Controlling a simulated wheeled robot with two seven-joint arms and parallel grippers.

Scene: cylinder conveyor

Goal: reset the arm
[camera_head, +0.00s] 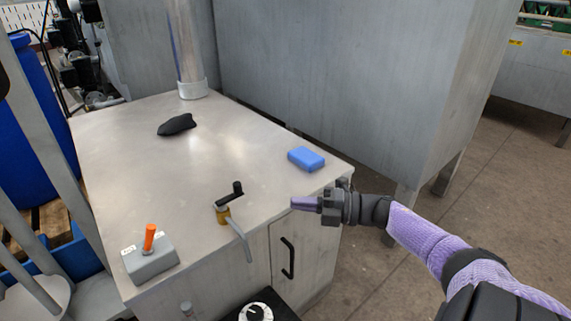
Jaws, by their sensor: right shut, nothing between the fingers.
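My right gripper (306,204) reaches in from the right on a purple-sleeved arm. Its fingers are shut with nothing between them. It hangs near the front right edge of the metal cabinet top (150,185), pointing left. My left gripper is not in view.
A blue sponge-like block (306,159) lies behind the gripper. A crank (224,213) is at the front edge, left of the gripper. A grey box with an orange lever (150,240) stands front left. A black object (177,125) lies farther back. The cabinet top's middle is clear.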

